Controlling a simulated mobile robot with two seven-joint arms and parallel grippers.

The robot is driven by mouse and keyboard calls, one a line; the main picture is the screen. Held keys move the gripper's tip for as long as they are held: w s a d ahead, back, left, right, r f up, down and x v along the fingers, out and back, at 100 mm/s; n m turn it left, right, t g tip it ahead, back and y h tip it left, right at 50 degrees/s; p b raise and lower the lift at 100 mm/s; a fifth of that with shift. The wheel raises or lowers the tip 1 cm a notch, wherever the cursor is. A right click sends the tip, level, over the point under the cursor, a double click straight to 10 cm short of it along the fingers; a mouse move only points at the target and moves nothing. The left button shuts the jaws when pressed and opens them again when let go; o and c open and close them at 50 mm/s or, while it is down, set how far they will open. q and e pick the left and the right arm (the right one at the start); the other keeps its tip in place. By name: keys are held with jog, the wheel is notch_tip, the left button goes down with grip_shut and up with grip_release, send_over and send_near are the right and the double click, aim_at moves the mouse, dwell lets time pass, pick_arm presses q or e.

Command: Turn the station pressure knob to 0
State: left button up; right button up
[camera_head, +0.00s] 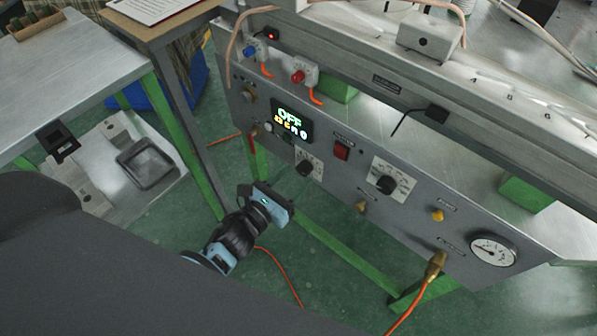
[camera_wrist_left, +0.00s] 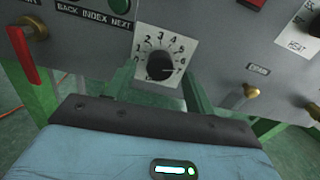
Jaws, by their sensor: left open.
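The grey station panel (camera_head: 335,172) carries a black knob (camera_head: 305,168) on a small white dial plate. In the left wrist view this knob (camera_wrist_left: 160,66) is centred on a numbered dial (camera_wrist_left: 172,44); its pointer seems to be at the lower right, near the 7. The dial's label is not readable. My left gripper (camera_head: 274,201) is open and empty, in front of the panel just below and left of this knob. In the wrist view its fingers reach toward either side of the knob, apparently without touching it. My right gripper is not in view.
A second black knob (camera_head: 387,185), marked HEAT in the wrist view, is further right. Between them is a red switch (camera_head: 342,150). A red-handled valve (camera_wrist_left: 22,50) is to the left. A gauge (camera_head: 493,250) and orange hose (camera_head: 408,308) are at right.

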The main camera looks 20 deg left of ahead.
pick_arm(q)
jog(key=shift+x, duration=1.2)
jog(key=c, duration=1)
